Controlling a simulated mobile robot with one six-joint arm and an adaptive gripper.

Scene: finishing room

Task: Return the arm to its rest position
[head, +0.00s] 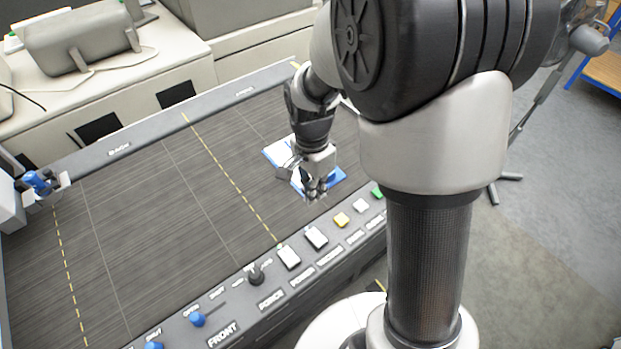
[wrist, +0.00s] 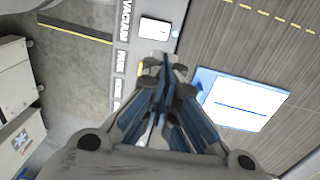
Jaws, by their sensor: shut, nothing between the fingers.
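My arm reaches out over the dark machine bed from the right side of the head view. My gripper (head: 314,190) points down near the bed's front right part, above or beside a blue-edged white sheet or panel (head: 336,176). In the wrist view the fingers of my gripper (wrist: 165,75) are closed together with nothing between them. The blue and white panel (wrist: 240,100) lies flat on the bed to their right, apart from the fingers in that view. My gripper and wrist hide part of the panel in the head view.
A control strip (head: 270,280) with buttons, switches and labels runs along the bed's front edge. A grey machine (head: 85,40) stands on a bench at the back left. A blue clamp-like part (head: 40,182) is at the bed's left. Most of the bed is clear.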

